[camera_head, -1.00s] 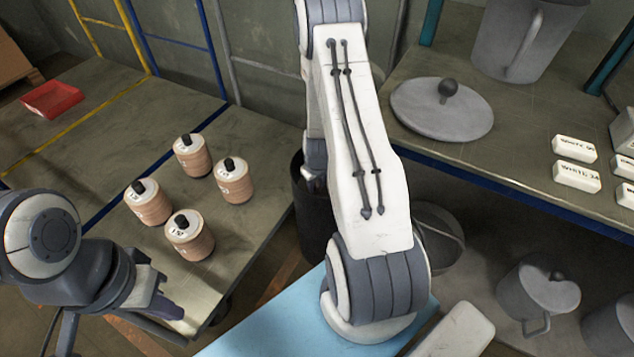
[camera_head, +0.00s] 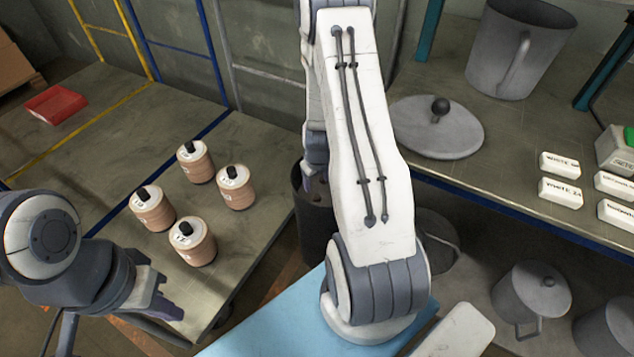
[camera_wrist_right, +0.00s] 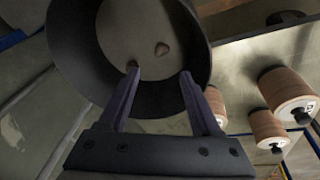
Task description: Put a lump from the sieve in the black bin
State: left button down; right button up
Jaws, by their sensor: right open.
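The black bin (camera_head: 315,220) stands on the floor between the two tables, partly hidden behind my right forearm. In the right wrist view, a dark round container (camera_wrist_right: 80,75), which looks like this bin, has a grey inside. My right gripper (camera_wrist_right: 159,72) is open over its mouth, fingers apart. I cannot identify the sieve with certainty.
Several tan black-capped canisters (camera_head: 197,161) stand on the left table, with a red tray (camera_head: 56,103) farther back. The right table holds a grey lid (camera_head: 436,128), a large grey jug (camera_head: 519,48) and white labelled blocks (camera_head: 560,191). A grey round vessel (camera_head: 440,240) is below.

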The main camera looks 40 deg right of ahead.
jog(key=a+r+n+y+p, duration=0.2)
jog(key=a+r+n, duration=0.1)
jog(key=a+r, duration=1.45)
jog(key=s+a+r+n+g, duration=0.1)
jog(key=s+a+r+n, duration=0.1)
jog(key=s+a+r, duration=0.2)
jog(key=s+a+r+n+g, duration=0.1)
jog(key=s+a+r+n, duration=0.2)
jog(key=s+a, duration=0.7)
jog(key=s+r, duration=0.2)
jog(key=s, duration=0.4)
jog(key=shift+a+y, duration=0.2)
jog(key=shift+y, duration=0.1)
jog(key=shift+r, duration=0.1)
notch_tip(320, 180, up, 23)
jog(key=p, duration=2.3)
